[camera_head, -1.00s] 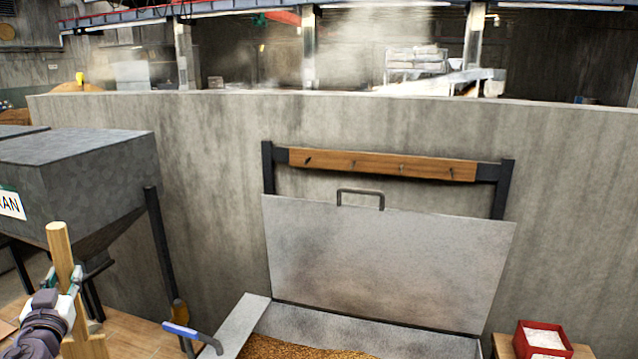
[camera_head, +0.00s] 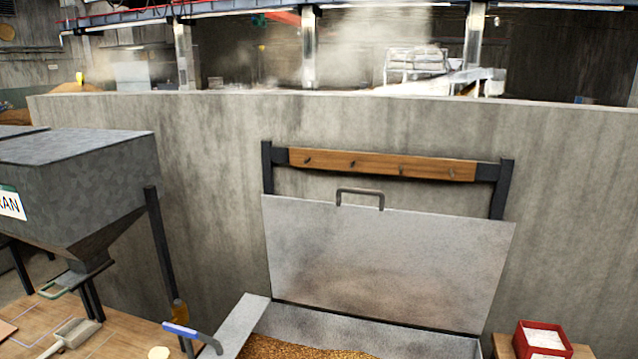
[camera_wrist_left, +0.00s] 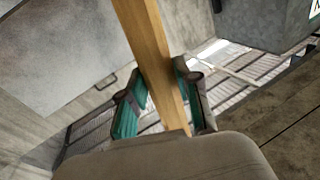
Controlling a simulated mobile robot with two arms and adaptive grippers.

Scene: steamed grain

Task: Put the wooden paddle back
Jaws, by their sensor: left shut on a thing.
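The wooden paddle shows in the left wrist view as a long pale shaft (camera_wrist_left: 155,60). It passes between the green-padded fingers of my left gripper (camera_wrist_left: 160,105), which is shut on it. In the head view, my left gripper is out of frame. A small round tan shape (camera_head: 158,353) at the bottom edge may be the paddle's end; the rest of it is hidden. A wooden peg rail (camera_head: 380,164) with several dark pegs hangs on the concrete wall, its pegs bare. My right gripper is not in view.
A raised metal lid (camera_head: 390,255) with a handle stands below the rail, behind a grain-filled trough (camera_head: 235,325). A blue-handled tool (camera_head: 182,330) is at its left edge. A grey hopper (camera_head: 75,190) stands left, a scoop (camera_head: 70,334) below it. A red box (camera_head: 542,342) sits bottom right.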

